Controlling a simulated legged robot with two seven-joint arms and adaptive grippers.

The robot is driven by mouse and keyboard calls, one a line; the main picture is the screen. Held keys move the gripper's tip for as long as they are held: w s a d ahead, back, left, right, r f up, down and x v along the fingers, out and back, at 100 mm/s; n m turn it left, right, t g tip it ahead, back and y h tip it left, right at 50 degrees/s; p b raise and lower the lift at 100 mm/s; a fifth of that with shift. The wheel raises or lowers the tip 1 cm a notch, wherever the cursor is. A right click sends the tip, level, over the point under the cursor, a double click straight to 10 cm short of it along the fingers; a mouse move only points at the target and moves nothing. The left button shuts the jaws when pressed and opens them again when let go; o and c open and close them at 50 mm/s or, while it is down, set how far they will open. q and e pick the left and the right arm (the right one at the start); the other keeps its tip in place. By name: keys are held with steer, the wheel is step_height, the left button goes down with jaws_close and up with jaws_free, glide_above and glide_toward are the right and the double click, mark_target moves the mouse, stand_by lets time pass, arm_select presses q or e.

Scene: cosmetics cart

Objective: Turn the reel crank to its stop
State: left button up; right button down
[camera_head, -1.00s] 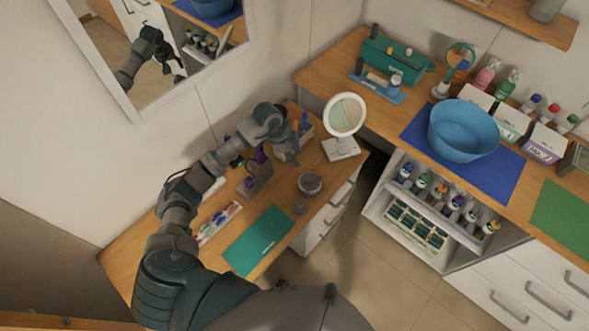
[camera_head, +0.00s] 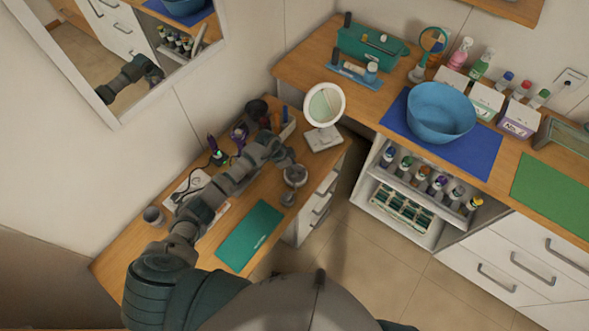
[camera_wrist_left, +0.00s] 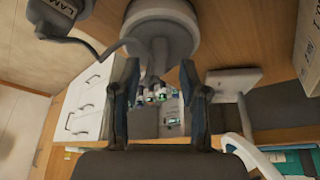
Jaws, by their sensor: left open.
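My left gripper (camera_head: 283,157) is over the small cart-top table in the head view, just behind a small round grey drum (camera_head: 294,174). In the left wrist view the gripper (camera_wrist_left: 158,75) is open, its two dark fingers apart. A pale round drum (camera_wrist_left: 160,14) shows beyond them, with a narrow grey upright piece (camera_wrist_left: 157,58) between the fingertips, possibly the crank. I cannot tell whether a finger touches it. A grey cord runs from the drum to a grey piece (camera_wrist_left: 57,13) lettered "LAM". My right gripper is not in view.
A round white mirror (camera_head: 323,104) stands close behind the drum. A green mat (camera_head: 250,236) lies nearer the front. Hair tools (camera_head: 238,134) stand at the back left. A blue bowl (camera_head: 441,113) sits on the counter across the gap.

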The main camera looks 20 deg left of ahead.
arm_select(q)
steer(key=shift+x, duration=1.1)
jaws_close()
